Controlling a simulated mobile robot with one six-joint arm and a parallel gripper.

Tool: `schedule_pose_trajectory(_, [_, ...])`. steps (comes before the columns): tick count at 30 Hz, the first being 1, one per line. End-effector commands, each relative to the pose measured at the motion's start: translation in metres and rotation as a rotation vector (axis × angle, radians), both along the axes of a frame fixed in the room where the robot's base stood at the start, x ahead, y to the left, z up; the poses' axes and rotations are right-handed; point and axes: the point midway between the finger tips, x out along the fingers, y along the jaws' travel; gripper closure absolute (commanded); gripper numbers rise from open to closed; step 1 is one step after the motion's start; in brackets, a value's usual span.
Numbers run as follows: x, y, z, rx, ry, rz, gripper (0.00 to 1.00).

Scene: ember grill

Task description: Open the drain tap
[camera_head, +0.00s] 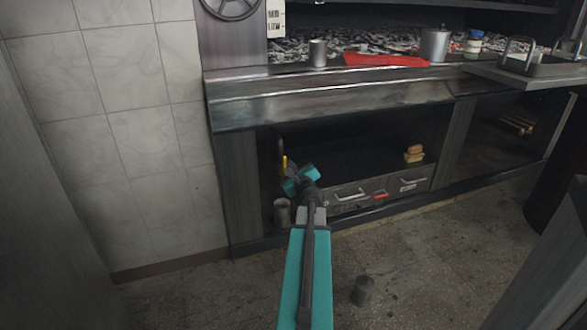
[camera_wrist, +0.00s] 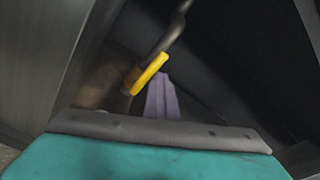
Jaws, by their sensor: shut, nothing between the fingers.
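The drain tap shows as a yellow handle (camera_wrist: 148,75) on a dark curved pipe (camera_wrist: 172,35) in the wrist view. In the head view the yellow handle (camera_head: 284,163) is small, inside the left end of the lower cabinet. My gripper (camera_wrist: 162,80) shows as pale purple fingers, shut and empty, with their tips close to the right of the handle. I cannot tell whether they touch it. In the head view my teal arm reaches into the cabinet opening and its end hides the fingers.
A grey cup (camera_head: 282,212) stands below the tap. Drawers (camera_head: 350,195) and a bread-like item (camera_head: 414,153) lie to the right in the cabinet. The cabinet's left post (camera_head: 240,190) is close. Another dark cup (camera_head: 363,290) is on the open floor (camera_head: 430,260).

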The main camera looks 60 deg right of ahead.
Motion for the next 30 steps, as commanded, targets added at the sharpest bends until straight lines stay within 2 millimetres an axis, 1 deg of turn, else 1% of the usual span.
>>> schedule_pose_trajectory(1, [0.006, 0.006, 0.003, 0.001, -0.004, 0.020, 1.00])
schedule_pose_trajectory(21, [0.002, 0.007, 0.006, 0.000, -0.009, 0.014, 1.00])
schedule_pose_trajectory(26, [-0.003, 0.010, 0.006, 0.000, -0.008, 0.012, 1.00])
schedule_pose_trajectory(30, [-0.009, 0.016, 0.006, 0.000, -0.006, 0.010, 1.00])
